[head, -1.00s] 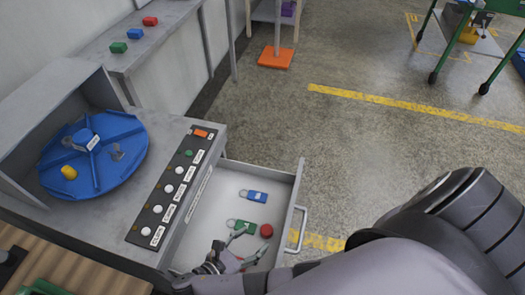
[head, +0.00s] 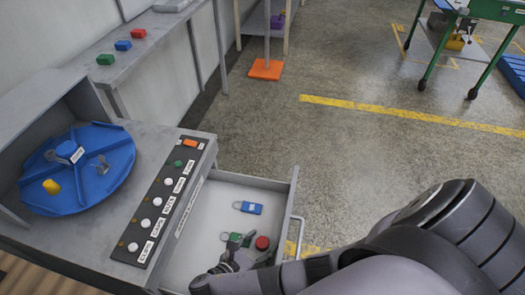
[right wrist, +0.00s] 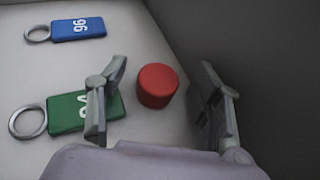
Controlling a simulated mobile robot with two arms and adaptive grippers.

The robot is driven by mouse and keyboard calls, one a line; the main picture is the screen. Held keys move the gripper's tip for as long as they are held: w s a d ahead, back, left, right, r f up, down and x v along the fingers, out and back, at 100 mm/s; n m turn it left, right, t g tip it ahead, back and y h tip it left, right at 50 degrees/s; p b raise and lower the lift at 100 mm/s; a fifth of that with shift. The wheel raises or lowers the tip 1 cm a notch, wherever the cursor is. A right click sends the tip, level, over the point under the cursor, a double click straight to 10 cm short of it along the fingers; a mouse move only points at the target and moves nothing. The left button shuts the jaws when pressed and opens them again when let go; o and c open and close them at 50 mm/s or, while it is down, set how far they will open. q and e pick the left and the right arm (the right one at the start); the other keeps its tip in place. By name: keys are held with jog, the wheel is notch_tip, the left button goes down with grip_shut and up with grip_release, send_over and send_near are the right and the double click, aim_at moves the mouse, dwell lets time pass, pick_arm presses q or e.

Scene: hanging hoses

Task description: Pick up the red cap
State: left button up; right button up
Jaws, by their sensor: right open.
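The red cap (head: 262,243) is a short round cylinder in the open drawer (head: 212,205), near its right wall. In the right wrist view the red cap (right wrist: 157,86) stands on the pale drawer floor between the two fingers. My right gripper (head: 254,249) is open and low in the drawer, with its fingers on either side of the cap. In the right wrist view, the gripper (right wrist: 160,97) shows a gap between each finger and the cap. The left finger overlaps the green tag in the picture. My left gripper is not in view.
A green key tag (right wrist: 66,115) lies just left of the cap, and a blue key tag (right wrist: 78,28) lies farther back. The drawer's right wall is close to the right finger. A button panel (head: 165,200) and a blue turntable (head: 105,150) are on the cabinet left.

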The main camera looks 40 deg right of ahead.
jog(key=c, duration=0.9)
